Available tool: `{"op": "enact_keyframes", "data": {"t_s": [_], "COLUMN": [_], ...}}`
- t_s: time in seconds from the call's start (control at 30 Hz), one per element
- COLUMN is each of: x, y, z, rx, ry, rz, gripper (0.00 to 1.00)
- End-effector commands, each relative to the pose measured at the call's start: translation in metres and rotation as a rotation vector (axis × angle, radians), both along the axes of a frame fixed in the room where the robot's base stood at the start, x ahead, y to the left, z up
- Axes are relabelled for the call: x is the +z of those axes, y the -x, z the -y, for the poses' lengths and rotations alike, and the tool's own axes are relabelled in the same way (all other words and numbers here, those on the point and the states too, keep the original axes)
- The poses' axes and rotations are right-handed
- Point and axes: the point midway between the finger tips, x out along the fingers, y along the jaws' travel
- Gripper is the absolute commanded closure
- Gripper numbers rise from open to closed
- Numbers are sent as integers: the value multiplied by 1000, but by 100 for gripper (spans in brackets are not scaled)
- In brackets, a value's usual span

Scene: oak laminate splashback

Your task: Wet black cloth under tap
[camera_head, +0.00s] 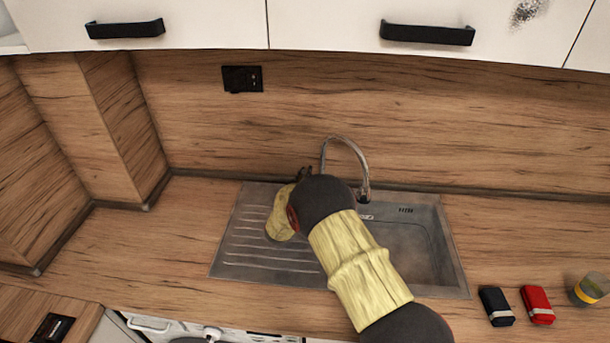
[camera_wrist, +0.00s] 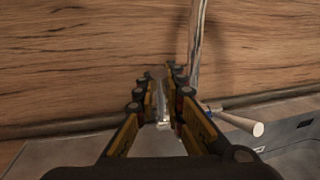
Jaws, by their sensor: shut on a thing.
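In the head view the tap (camera_head: 345,145) arches over the sink (camera_head: 405,240). My gripper (camera_head: 304,174) is just left of the spout's end, above the drainer side, partly hidden by my wrist. In the wrist view its fingers (camera_wrist: 161,98) are closed around a narrow, shiny grey thing (camera_wrist: 162,112); I cannot tell what it is. The tap's pipe (camera_wrist: 195,45) rises just beyond the fingers, with its pale lever (camera_wrist: 237,121) to the right. A small black block-like bundle with a light band (camera_head: 495,306), possibly the black cloth, lies on the counter right of the sink.
A red banded bundle (camera_head: 537,305) and a glass jar with a yellow band (camera_head: 590,289) stand right of the black one. The wooden splashback (camera_head: 430,125) is close behind the tap. The counter left of the sink (camera_head: 160,240) is clear.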

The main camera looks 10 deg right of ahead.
Motion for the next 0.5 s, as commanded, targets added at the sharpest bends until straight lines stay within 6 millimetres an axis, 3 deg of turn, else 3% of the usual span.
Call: {"op": "enact_keyframes", "data": {"t_s": [0.5], "x": [-6], "y": [3], "z": [-1], "rx": [1], "ry": [11], "rz": [33], "gripper": [100]}}
